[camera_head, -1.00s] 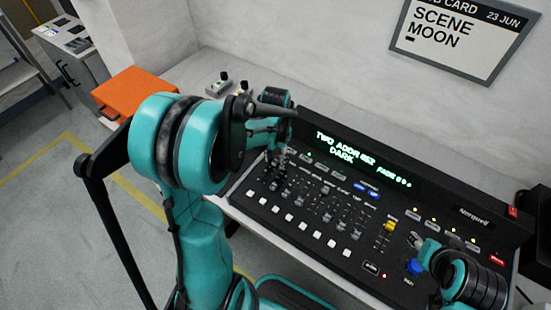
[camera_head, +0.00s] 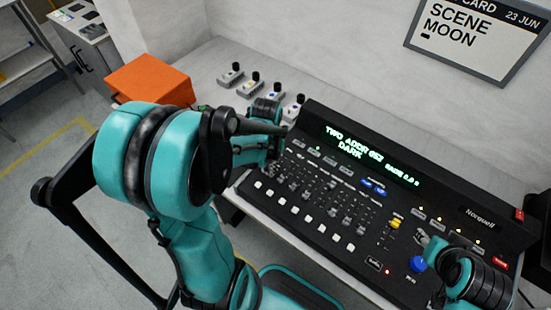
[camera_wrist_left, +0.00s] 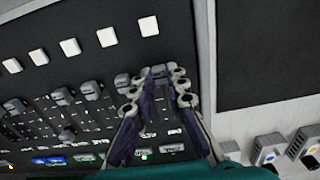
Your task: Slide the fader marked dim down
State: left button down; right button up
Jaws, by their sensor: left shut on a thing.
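The black lighting console (camera_head: 480,236) carries a row of grey fader caps, with white square buttons along its near side. My left gripper (camera_wrist_left: 160,72) is over the console's left end in the head view, shut on a grey fader cap (camera_wrist_left: 158,73) at the end of the row. In the head view my left gripper (camera_head: 272,158) partly hides this fader. I cannot read the dim label in either view. My right gripper (camera_head: 427,244) is at the console's right part, close to the blue knob (camera_head: 418,264); its jaw opening is unclear.
Small grey switch boxes (camera_head: 231,76) stand behind the console's left end. An orange box (camera_head: 150,82) is at the left, and a framed sign (camera_head: 470,38) hangs on the wall.

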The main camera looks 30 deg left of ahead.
pick_arm(q)
jog(key=c, duration=1.5)
grip_release()
jog(key=shift+s, duration=0.1)
notch_tip(320, 180, up, 12)
jog(key=shift+s+d+r+n+t, duration=0.15)
jog(key=shift+s+d+t, duration=0.35)
jog(key=shift+d+t, duration=1.05)
jog(key=shift+s+d+n+t, duration=0.2)
jog(key=shift+s+d+t, duration=0.45)
jog(key=shift+d, duration=1.5)
jog(key=shift+s+d+r+n+t, duration=0.15)
jog(key=shift+s+d+t, duration=0.15)
jog(key=shift+d+t, duration=1.35)
